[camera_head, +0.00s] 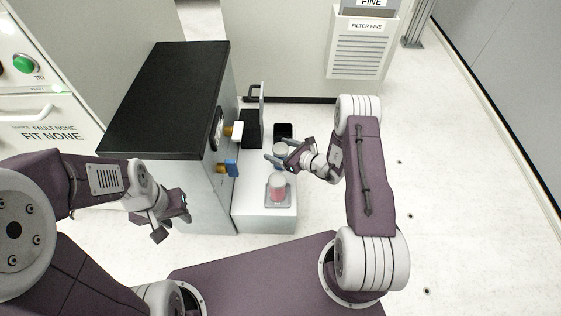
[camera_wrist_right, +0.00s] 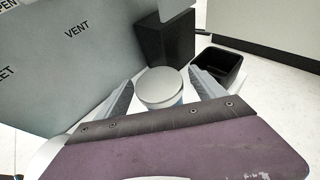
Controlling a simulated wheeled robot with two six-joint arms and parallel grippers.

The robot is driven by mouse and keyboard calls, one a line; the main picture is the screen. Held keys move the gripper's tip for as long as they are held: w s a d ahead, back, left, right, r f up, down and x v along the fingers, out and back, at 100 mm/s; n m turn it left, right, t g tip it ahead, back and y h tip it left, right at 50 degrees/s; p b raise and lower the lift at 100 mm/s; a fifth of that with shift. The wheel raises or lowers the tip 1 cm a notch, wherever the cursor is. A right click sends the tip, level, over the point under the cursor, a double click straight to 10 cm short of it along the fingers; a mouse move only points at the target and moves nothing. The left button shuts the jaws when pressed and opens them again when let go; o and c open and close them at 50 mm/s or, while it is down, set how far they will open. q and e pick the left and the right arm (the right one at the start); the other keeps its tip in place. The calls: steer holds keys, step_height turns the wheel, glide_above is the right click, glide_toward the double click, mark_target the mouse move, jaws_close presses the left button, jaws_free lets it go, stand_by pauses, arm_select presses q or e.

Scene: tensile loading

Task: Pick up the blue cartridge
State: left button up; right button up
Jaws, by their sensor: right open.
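The blue cartridge (camera_wrist_right: 162,88) is a round canister with a pale grey lid; a little blue shows on its side in the right wrist view. It stands between the two fingers of my right gripper (camera_wrist_right: 161,84), which is open around it; I cannot tell whether either finger touches it. The head view shows its pale top (camera_head: 280,148) on the low white bench, partly hidden by my right gripper (camera_head: 279,154). My left gripper (camera_head: 171,222) is open and empty, left of the bench and far from the cartridge.
A red cartridge (camera_head: 277,188) stands on a small grey tray at the bench's front. A black open bin (camera_head: 283,130) and a black block (camera_head: 251,128) stand behind. Floor to the right is clear.

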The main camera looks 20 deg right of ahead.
steer(key=shift+x, duration=1.15)
jaws_close()
arm_select(q)
steer(key=shift+f, duration=0.75)
